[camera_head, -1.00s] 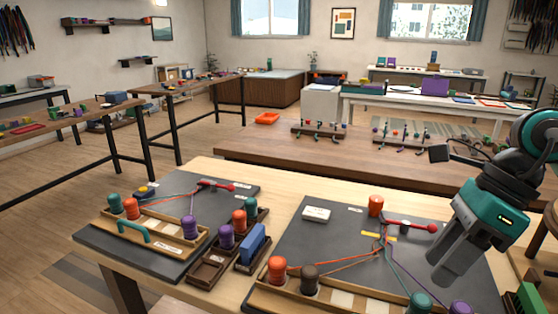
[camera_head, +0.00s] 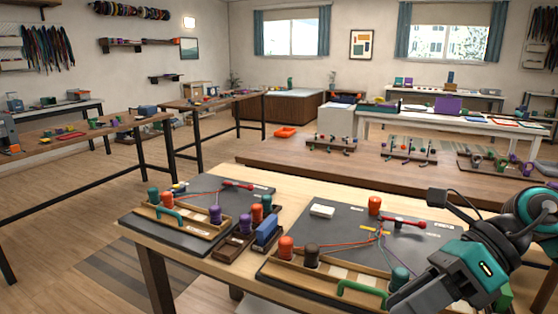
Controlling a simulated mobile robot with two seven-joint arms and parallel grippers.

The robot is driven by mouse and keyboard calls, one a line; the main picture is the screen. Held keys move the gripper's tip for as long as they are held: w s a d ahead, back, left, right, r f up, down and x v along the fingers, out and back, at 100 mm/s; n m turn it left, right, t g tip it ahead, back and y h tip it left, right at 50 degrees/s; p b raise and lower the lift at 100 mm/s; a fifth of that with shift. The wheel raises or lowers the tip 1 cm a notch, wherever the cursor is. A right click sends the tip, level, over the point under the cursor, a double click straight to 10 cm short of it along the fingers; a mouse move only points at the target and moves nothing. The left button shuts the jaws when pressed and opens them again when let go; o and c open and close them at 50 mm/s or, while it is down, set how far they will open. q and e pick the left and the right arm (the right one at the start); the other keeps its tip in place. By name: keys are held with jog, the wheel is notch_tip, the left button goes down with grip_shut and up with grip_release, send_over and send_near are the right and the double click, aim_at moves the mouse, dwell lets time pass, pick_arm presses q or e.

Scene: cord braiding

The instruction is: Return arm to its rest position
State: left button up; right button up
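My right arm comes in from the right edge, and its gripper (camera_head: 400,300) is low over the right front corner of the table. I cannot tell whether its fingers are apart. Cords run from the bobbins to a red-handled clamp (camera_head: 403,222). Another orange bobbin (camera_head: 375,205) stands at the back of this board. My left gripper does not show.
A brown tray (camera_head: 235,245) with bobbins and a blue block (camera_head: 267,231) sits between the boards. A long brown table (camera_head: 330,170) stands behind. Open floor lies at left.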

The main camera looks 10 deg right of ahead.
jog(key=w+a+r+m+t+y+p, duration=0.2)
jog(key=w+a+r+m+t+y, duration=0.15)
jog(key=a+m+y, duration=0.4)
jog(key=w+d+f+m+t+h+p, duration=0.1)
jog(key=w+d+f+m+t+h, duration=0.2)
jog(key=m+t, duration=0.55)
jog(key=w+d+f+m+t+h, duration=0.1)
jog(key=f+m+t+h, duration=0.35)
jog(key=m, duration=0.75)
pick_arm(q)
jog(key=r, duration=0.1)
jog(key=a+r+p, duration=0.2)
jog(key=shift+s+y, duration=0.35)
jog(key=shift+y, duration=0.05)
pick_arm(e)
jog(key=s+f+m+g+h, duration=0.1)
jog(key=s+f+m+h, duration=0.2)
jog(key=f, duration=0.4)
jog(key=s+d+f+m+g+h, duration=0.1)
jog(key=s+f+m+g+h, duration=0.1)
jog(key=f+m, duration=0.5)
jog(key=s+f+m+g+h, duration=0.2)
jog(key=s+f+m, duration=0.3)
jog(key=f, duration=0.4)
jog(key=shift+s+d+m+h, duration=0.2)
jog(key=shift+s+m+h, duration=0.1)
jog(key=shift+s+h, duration=0.55)
